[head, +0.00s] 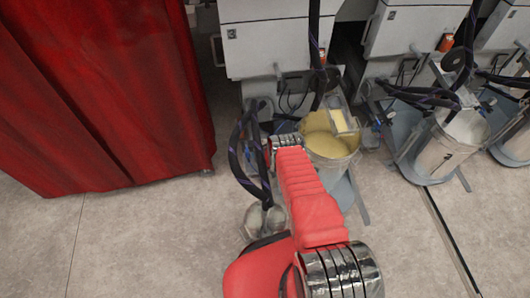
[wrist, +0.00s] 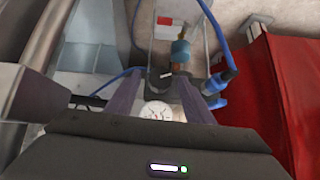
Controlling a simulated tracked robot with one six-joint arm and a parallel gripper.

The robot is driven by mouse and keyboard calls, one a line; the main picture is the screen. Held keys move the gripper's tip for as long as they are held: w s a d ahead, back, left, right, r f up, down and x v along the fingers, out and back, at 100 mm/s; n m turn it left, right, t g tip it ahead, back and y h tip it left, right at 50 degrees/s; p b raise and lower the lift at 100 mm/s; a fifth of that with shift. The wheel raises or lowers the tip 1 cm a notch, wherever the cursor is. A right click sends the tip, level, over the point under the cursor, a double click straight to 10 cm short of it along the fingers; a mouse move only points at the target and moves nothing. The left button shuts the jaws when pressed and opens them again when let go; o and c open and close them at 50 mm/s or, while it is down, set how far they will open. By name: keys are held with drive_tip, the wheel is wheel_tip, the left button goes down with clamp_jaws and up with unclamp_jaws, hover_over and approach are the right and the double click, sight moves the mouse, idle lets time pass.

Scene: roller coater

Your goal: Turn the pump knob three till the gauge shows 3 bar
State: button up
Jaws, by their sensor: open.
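In the wrist view, a small round white gauge (wrist: 157,111) shows between the fingers of my gripper (wrist: 160,88). Its needle is too small to read. Just beyond it is a dark part with a pale line (wrist: 167,74), which looks like the pump knob; no number can be made out on it. My gripper is open, with one dark finger on each side of the gauge. I cannot tell whether a finger touches the knob. In the head view my red arm reaches to the pump beside a bucket of yellow coating (head: 330,140), and the gripper's fingertips are hidden.
Blue hose fittings (wrist: 219,80) stand close to the right finger, and a blue and brass fitting (wrist: 180,52) lies beyond the knob. Dark hoses (head: 240,150) hang left of the arm. A red curtain (head: 100,90) closes the left side. The front floor is clear.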

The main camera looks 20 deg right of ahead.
drive_tip(key=shift+s+r, duration=0.15)
drive_tip(key=v, duration=1.3)
drive_tip(key=shift+s, duration=0.2)
idle(0.4)
drive_tip(key=shift+a, duration=0.2)
drive_tip(key=a+h, duration=0.1)
drive_tip(key=a+n+h, duration=0.1)
drive_tip(key=a, duration=0.1)
drive_tip(key=a+f+n+h, duration=0.1)
drive_tip(key=h, duration=0.1)
drive_tip(key=shift+w+a+g, duration=0.3)
drive_tip(key=shift+w+a, duration=0.05)
drive_tip(key=shift+w, duration=0.05)
idle(0.4)
